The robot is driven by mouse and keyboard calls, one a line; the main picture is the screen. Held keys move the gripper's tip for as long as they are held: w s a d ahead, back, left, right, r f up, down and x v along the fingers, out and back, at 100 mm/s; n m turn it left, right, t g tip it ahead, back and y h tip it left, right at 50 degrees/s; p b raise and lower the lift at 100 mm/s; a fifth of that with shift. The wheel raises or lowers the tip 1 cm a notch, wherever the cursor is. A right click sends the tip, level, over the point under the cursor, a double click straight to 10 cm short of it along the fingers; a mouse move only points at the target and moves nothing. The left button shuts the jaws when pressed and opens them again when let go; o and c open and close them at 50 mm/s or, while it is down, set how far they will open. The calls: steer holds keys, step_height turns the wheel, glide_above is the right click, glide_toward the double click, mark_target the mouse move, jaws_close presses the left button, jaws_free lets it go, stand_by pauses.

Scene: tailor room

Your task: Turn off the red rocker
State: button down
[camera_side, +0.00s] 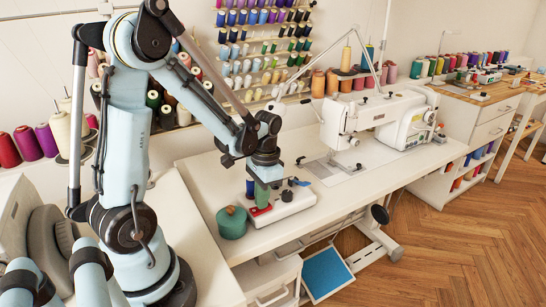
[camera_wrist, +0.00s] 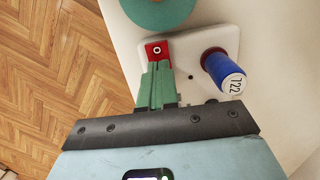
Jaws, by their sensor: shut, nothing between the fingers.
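The red rocker (camera_wrist: 156,50) sits near one end of a white base plate (camera_wrist: 190,50) and shows a white ring mark on its face. In the side view the red rocker (camera_side: 259,211) shows as a small red patch just below my fingertips. My gripper (camera_wrist: 158,66) has green fingers, closed together and empty. In the side view my gripper (camera_side: 263,205) points down over the rocker. The fingertips cover the rocker's near edge in the wrist view; I cannot tell whether they touch it or which side is pressed.
A blue spool (camera_wrist: 226,76) stands on the plate right of my fingers. A teal round container (camera_side: 231,223) stands beside the plate at the table's front edge. Black knobs (camera_side: 287,195) are on the plate's far end. The sewing machine (camera_side: 375,118) stands farther right on the white table.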

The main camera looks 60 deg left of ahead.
step_height(320, 180, up, 14)
steer(key=s, duration=0.1)
stand_by(0.7)
steer(key=d+f+t, duration=0.2)
steer(key=d+t, duration=0.6)
steer(key=d, duration=0.4)
steer(key=shift+w, duration=0.25)
